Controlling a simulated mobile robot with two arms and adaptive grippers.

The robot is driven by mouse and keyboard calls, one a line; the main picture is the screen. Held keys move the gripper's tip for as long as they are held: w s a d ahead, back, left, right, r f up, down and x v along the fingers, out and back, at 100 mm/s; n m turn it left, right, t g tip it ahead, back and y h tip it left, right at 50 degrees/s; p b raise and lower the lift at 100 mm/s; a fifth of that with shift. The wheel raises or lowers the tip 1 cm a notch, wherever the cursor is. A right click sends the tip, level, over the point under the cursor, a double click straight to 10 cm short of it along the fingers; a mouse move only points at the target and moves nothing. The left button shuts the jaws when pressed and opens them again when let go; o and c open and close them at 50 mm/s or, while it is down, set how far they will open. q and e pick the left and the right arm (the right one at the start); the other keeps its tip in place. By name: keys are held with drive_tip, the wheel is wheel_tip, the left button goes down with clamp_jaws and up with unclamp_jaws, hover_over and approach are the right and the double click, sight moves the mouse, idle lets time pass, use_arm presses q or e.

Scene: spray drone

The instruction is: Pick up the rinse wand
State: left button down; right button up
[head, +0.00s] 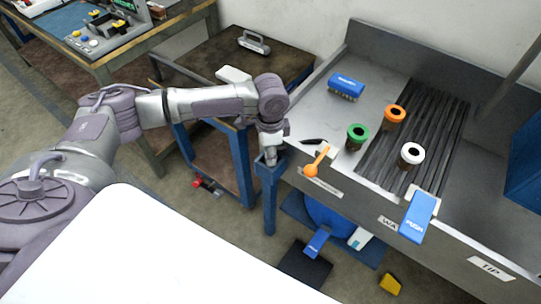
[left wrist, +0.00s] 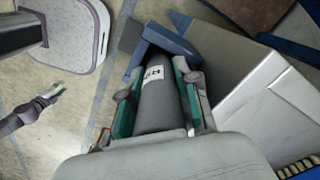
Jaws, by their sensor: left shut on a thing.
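The rinse wand (left wrist: 157,105) shows in the left wrist view as a dark grey cylinder with a white label. My left gripper (left wrist: 155,92) is shut around it, with a green-padded finger on each side. The wand's far end meets a blue holder (left wrist: 165,37); whether it still sits inside cannot be told. In the head view my left gripper (head: 270,145) points down at the left front corner of the metal sink bench, above the blue holder (head: 268,167). The wand is mostly hidden there.
The sink bench (head: 340,125) carries a blue brush (head: 346,86) and green (head: 357,134), orange (head: 394,116) and white (head: 411,154) topped items. An orange-handled lever (head: 316,164) and blue push plate (head: 418,216) are at its front. A cart (head: 215,60) stands behind my arm.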

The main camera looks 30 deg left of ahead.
use_arm(q)
wheel_tip(320, 180, up, 22)
drive_tip(key=p, duration=0.6)
drive_tip(key=shift+r, duration=0.25)
drive_tip(key=shift+f, duration=0.1)
drive_tip(key=shift+f, duration=0.9)
